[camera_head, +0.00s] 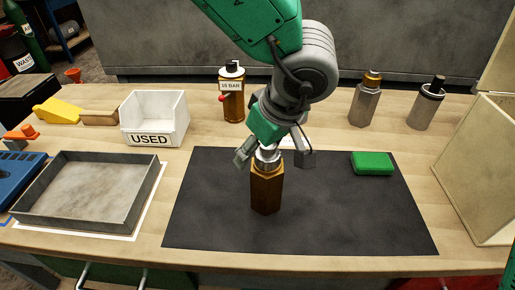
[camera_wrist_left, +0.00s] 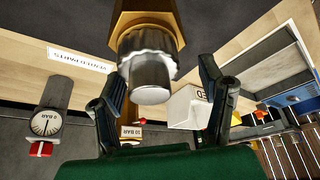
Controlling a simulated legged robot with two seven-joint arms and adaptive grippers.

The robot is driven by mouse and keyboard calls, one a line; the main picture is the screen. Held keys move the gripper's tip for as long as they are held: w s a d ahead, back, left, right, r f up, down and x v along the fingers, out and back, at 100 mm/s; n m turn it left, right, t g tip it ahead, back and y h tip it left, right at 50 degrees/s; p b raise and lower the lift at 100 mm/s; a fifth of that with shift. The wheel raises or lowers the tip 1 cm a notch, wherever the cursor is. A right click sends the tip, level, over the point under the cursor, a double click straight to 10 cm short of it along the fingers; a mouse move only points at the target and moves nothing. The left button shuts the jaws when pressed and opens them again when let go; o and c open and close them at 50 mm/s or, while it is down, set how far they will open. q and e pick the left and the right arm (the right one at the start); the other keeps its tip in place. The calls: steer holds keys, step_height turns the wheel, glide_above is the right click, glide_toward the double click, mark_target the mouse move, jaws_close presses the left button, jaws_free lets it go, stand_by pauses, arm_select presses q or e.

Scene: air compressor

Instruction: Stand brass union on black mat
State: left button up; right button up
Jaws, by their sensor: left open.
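The brass union (camera_head: 266,190) is a brown-gold hexagonal body with a silver ribbed top. It stands upright on the black mat (camera_head: 345,220), left of the mat's middle. My left gripper (camera_head: 276,158) is open just above it, with one finger on each side of the silver top. In the left wrist view the union (camera_wrist_left: 148,65) shows at the top, in the gap between the open fingers (camera_wrist_left: 160,82), apart from both. Whether a finger touches it in the head view is hard to tell. My right gripper is not in view.
Two steel fittings (camera_head: 364,105) (camera_head: 425,108) stand at the back right. A green block (camera_head: 372,163) lies on the mat. The USED bin (camera_head: 153,120) and a grey tray (camera_head: 90,190) are left. The mat's right front is clear.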

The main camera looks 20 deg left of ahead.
arm_select(q)
steer(key=p+v, duration=0.2)
steer(key=v, duration=0.8)
steer(key=shift+d+r+p, duration=0.1)
steer(key=shift+d+p, duration=0.15)
steer(key=shift+p, duration=0.1)
steer(key=shift+s+d+r, duration=0.1)
steer(key=shift+d+r, duration=0.05)
steer(key=shift+r, duration=0.4)
steer(key=shift+d, duration=0.2)
steer(key=shift+r, duration=0.1)
